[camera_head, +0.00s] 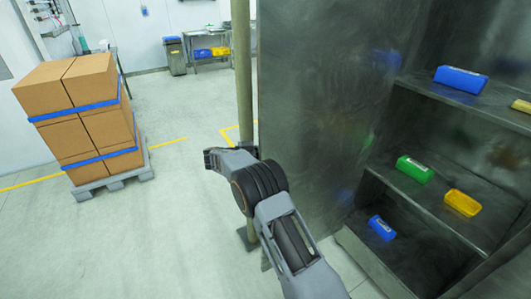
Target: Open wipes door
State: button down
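A metal cabinet stands open on the right, with coloured packs on its shelves (425,204). A large brushed-metal panel (315,95) stands to the left of the shelves and faintly reflects the packs. It looks like the cabinet's door swung open, but its hinge and handle do not show. My gripper (212,158) is left of the panel's left edge, by a vertical pole (243,70). I see nothing held in it. Its fingers are small and dark, so their opening is unclear, and I cannot tell if it touches the pole or panel.
Blue (461,80), green (414,169) and yellow (462,202) packs lie on the shelves, with another blue pack (382,228) lower down. Strapped cartons (85,115) stand on a grey pallet (112,182) at left. A bin (175,58) is at the back. The floor (150,240) between is clear.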

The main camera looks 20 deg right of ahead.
jog(key=shift+d+r, duration=0.1)
jog(key=shift+d, duration=0.15)
